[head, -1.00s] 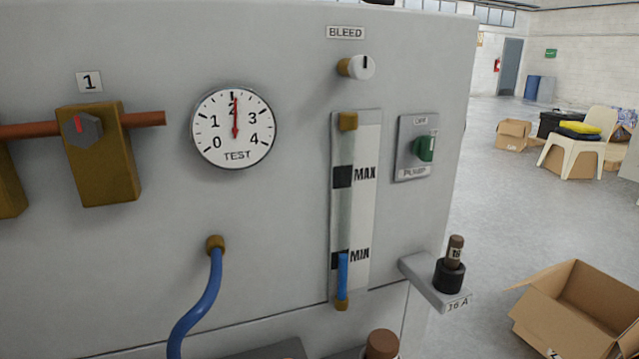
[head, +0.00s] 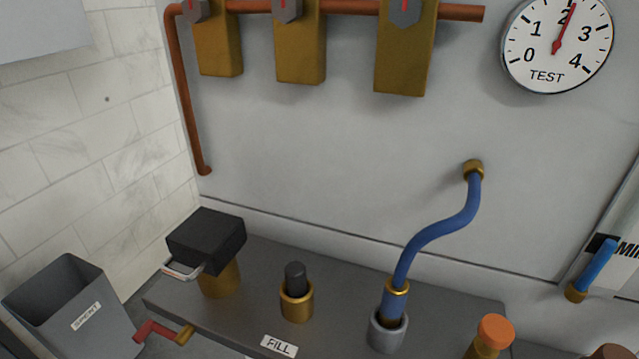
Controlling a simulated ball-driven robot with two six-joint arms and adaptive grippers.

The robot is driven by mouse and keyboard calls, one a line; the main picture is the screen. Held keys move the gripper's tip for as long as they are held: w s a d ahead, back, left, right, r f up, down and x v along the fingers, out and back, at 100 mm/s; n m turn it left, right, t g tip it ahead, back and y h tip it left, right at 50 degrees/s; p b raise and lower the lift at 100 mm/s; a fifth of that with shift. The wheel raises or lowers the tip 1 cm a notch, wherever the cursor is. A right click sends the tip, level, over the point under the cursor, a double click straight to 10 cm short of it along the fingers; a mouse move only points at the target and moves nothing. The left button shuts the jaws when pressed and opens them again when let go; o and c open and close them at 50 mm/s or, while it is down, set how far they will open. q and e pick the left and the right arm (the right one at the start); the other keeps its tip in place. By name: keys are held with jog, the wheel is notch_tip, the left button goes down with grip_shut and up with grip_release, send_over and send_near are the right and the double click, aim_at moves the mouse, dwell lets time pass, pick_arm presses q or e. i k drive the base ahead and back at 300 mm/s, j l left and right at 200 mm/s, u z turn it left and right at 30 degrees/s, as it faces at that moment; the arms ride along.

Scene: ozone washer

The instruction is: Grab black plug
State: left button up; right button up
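The black plug (head: 295,278) stands upright in a brass fitting (head: 296,302) on the dark grey shelf, just behind the FILL label (head: 279,346). Its rounded black top shows above the brass rim. Neither of my grippers shows in the head view, so nothing is seen touching the plug.
Left of the plug is a black block with a metal handle (head: 206,240) on a brass post. Right of it, a blue hose (head: 437,230) runs into a grey socket (head: 386,332). An orange-capped fitting (head: 494,332) stands further right. A grey SPENT bin (head: 68,305) is at lower left.

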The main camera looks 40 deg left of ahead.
aim_at(294, 272)
jog(key=j+u, duration=0.2)
jog(key=u, duration=0.8)
